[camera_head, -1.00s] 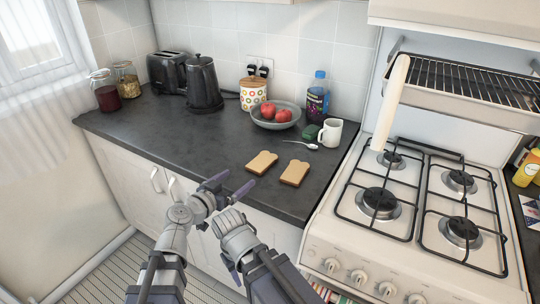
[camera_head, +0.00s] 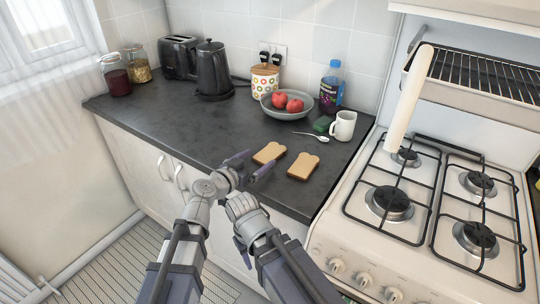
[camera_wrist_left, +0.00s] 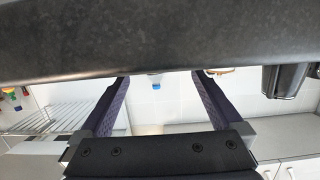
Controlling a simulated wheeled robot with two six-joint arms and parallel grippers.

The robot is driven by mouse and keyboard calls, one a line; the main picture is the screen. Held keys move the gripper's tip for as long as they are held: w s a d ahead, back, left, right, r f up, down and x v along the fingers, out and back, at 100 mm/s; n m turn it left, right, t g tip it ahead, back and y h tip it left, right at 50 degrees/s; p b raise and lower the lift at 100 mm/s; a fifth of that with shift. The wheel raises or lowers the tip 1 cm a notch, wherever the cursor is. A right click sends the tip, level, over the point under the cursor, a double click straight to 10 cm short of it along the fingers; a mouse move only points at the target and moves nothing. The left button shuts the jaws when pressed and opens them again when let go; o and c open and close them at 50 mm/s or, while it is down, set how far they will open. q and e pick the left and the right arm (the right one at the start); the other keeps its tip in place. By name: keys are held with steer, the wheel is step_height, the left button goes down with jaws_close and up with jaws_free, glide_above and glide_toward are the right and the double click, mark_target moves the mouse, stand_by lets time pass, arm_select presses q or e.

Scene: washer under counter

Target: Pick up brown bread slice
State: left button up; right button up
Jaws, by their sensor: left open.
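Two bread slices with tan tops and brown crusts lie flat on the dark counter near its front edge: a left slice (camera_head: 269,153) and a right slice (camera_head: 303,166). I cannot tell which the task calls brown. My left gripper (camera_head: 252,166) is open and empty at the counter's front edge, just in front of the left slice; contact cannot be told. In the left wrist view, its two fingers (camera_wrist_left: 160,95) are spread apart with no bread visible between them. My right gripper (camera_head: 242,252) hangs low in front of the cabinet, its fingers partly hidden by the arm.
Behind the slices are a spoon (camera_head: 312,137), a white mug (camera_head: 344,126), a green sponge (camera_head: 322,124), a bowl (camera_head: 271,109) with red fruit and a bottle (camera_head: 331,88). A gas stove (camera_head: 352,255) stands right. The counter left of the slices (camera_head: 190,126) is clear.

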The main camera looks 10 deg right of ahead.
mark_target(270, 152)
arm_select(q)
steer(key=b+x, duration=0.1)
steer(key=x, duration=0.4)
steer(key=shift+s+f, duration=0.15)
steer(key=shift+s, duration=0.1)
steer(key=shift+c, duration=0.2)
steer(key=c, duration=1.2)
step_height(270, 152, up, 10)
steer(key=p, duration=1)
